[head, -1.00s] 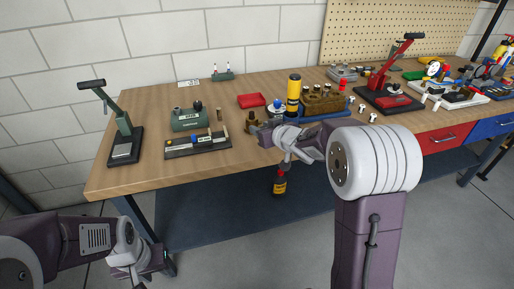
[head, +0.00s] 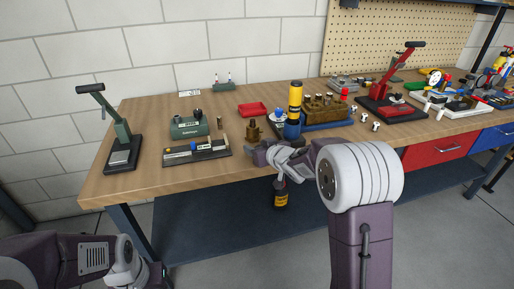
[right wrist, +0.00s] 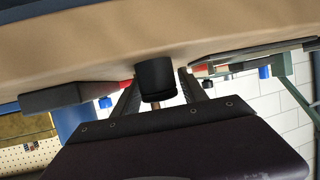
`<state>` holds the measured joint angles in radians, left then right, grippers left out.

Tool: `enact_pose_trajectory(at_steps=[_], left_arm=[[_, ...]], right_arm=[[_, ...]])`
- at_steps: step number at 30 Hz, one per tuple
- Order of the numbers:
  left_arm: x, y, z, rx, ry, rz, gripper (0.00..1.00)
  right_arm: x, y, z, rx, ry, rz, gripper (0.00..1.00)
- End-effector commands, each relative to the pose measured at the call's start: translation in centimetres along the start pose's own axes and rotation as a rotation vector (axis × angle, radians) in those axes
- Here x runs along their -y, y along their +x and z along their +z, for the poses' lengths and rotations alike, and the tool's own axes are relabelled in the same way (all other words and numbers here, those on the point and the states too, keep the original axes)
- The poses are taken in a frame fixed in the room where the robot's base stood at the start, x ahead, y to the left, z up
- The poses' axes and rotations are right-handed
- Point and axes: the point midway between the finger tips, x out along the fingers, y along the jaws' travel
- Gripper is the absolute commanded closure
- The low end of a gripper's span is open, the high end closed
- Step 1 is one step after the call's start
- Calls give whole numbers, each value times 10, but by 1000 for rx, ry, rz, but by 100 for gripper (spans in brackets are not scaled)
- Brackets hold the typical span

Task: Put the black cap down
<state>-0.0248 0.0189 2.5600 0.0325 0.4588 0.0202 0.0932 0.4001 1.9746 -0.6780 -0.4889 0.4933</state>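The black cap (right wrist: 156,78) is a short dark cylinder between the two fingers of my right gripper (right wrist: 158,90) in the right wrist view. The fingers flank it closely on both sides and appear shut on it. In the head view my right gripper (head: 265,152) is at the front edge of the bench, and the cap cannot be made out there. My left gripper (head: 150,275) is low at the left, in front of the bench and empty as far as I can see; its fingers are unclear.
The wooden bench (head: 130,185) has clear room at its front left. Near my right gripper stand a brass-coloured part (head: 254,131) and a tall yellow and blue tube (head: 294,108). A green press (head: 118,135) stands left.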

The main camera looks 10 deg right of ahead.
Motion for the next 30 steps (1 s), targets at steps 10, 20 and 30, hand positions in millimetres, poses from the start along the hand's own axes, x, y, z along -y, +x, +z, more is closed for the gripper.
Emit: enact_pose_trajectory(at_steps=[10, 20, 30], left_arm=[[0, -2, 0, 0, 0, 0, 64], [0, -17, -2, 0, 0, 0, 64], [-1, -32, -3, 0, 0, 0, 64]], right_arm=[[0, -1, -3, -1, 0, 0, 42], [0, -60, -7, -2, 0, 1, 42], [0, -118, -6, -1, 0, 0, 42]])
